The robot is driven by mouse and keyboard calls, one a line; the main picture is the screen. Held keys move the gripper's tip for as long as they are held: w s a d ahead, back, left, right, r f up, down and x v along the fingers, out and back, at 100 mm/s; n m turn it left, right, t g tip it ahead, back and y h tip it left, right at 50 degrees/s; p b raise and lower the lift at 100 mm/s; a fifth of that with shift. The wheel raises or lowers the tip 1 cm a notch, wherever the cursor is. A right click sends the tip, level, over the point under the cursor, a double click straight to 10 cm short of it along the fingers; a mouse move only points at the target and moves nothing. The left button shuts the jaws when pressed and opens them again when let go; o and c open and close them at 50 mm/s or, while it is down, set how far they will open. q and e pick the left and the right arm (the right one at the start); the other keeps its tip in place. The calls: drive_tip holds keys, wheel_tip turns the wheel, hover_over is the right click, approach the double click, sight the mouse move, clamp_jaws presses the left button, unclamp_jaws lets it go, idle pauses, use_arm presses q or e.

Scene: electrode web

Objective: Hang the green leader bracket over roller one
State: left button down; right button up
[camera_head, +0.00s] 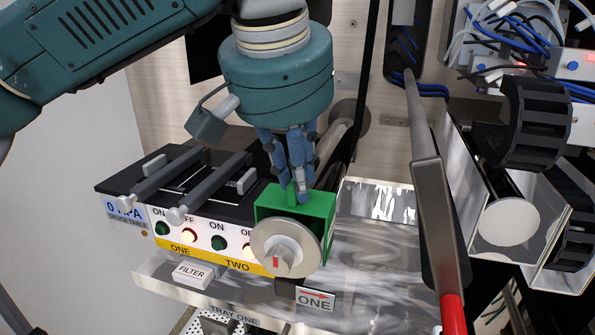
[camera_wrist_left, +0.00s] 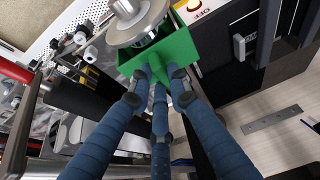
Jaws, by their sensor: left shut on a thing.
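The green leader bracket (camera_head: 318,212) is a boxy green piece in the middle of the head view. It sits right behind the round metal end disc of roller one (camera_head: 272,249), above the ONE plate. The disc and the gripper hide part of it, and I cannot tell whether it rests on the roller. My left gripper (camera_head: 303,196) comes down from above with its blue fingers shut on the bracket's top. In the left wrist view, the fingers close on the green bracket (camera_wrist_left: 184,52), next to the disc (camera_wrist_left: 128,27). My right gripper is not in view.
The splice table (camera_head: 125,228) with switches, lamps and two grey bars stands left of the bracket. A grey lever with a red grip (camera_head: 452,312) stands to the right. A black ribbed spool (camera_head: 537,122) and cables lie farther right. A shiny metal tray surface spreads below.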

use_arm(q)
drive_tip(key=c, duration=1.6)
unclamp_jaws()
drive_tip(key=shift+o, duration=0.2)
drive_tip(key=w+r+p+v, duration=0.1)
drive_tip(key=p+v, duration=0.5)
drive_tip(key=v, duration=1.2)
drive_tip(key=shift+w+d+r, duration=0.3)
drive_tip(key=shift+w+d, duration=0.05)
drive_tip(key=shift+w, duration=0.25)
